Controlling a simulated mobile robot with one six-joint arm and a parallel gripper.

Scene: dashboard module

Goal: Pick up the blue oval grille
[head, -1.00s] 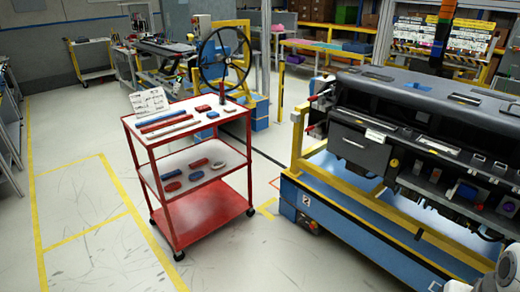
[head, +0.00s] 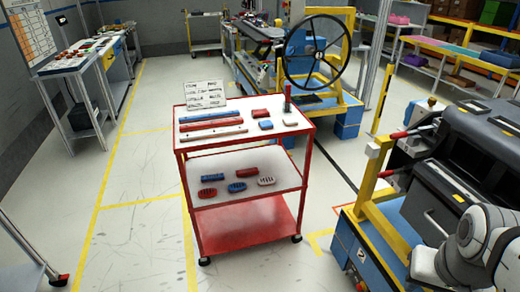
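The blue oval grille (head: 237,187) lies on the middle shelf of the red cart (head: 248,200), near its front edge. A red oval grille (head: 207,193) is to its left and a light grey oval grille (head: 266,181) is to its right. A blue bar-shaped part (head: 212,178) and a red one (head: 247,171) lie behind them. Part of my white arm shows at the lower right, well away from the cart. My gripper is not in view.
The cart's top holds long bars (head: 211,124), small red and blue blocks and a sign (head: 204,95). The dashboard module (head: 470,150) on its yellow and blue stand is at right. Floor in front of the cart is clear.

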